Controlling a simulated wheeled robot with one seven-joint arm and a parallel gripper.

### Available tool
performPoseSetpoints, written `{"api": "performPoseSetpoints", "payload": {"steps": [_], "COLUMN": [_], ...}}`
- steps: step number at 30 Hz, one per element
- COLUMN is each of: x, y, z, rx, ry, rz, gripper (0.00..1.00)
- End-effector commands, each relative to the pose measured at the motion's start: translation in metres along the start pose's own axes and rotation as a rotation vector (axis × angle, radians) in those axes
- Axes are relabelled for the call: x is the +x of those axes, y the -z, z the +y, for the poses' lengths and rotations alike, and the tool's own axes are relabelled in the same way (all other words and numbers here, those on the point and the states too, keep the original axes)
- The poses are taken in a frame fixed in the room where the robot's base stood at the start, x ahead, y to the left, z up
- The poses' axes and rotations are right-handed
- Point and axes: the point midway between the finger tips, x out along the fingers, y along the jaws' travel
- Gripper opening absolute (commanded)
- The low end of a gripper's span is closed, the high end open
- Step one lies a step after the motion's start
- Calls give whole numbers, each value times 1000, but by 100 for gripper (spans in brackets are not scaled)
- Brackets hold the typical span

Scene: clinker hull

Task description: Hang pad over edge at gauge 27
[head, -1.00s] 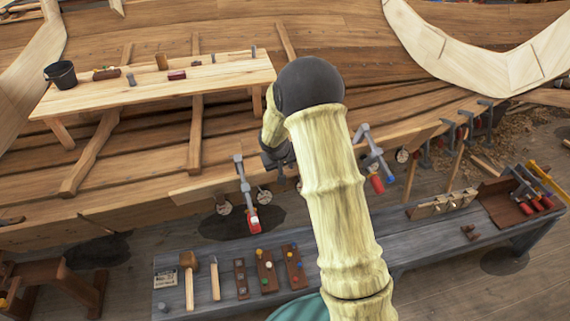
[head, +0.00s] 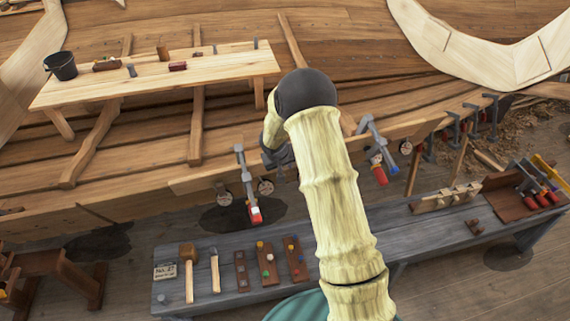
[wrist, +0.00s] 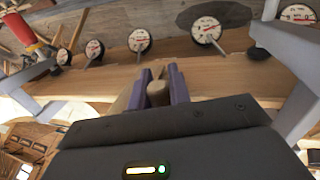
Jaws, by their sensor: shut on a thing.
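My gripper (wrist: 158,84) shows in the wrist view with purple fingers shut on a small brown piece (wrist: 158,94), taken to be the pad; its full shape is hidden. In the head view my gripper (head: 277,157) is by the hull plank's edge, mostly behind my arm, and the held piece cannot be made out. The plank edge (wrist: 195,76) lies just beyond the fingertips in the wrist view; contact cannot be judged. Several round white gauges line it, including one left of the fingers (wrist: 139,40) and one right (wrist: 207,28). Their numbers are unreadable. A card (head: 165,271) on the bench reads No. 27.
Grey clamps with red handles hang on the plank left (head: 247,185) and right (head: 376,150) of my gripper. A grey bench (head: 335,250) with mallets and small racks stands below. A pale plank table (head: 215,72) with a bucket (head: 60,66) is behind.

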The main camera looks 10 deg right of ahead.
Motion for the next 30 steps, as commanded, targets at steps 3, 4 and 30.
{"api": "performPoseSetpoints", "payload": {"steps": [3, 4, 30], "x": [13, 15, 41], "y": [-1, -1, 0], "z": [-3, -4, -11], "rx": [1, 1, 0], "ry": [-1, -1, 0], "rz": [1, 1, 1], "gripper": [0, 0, 0]}}
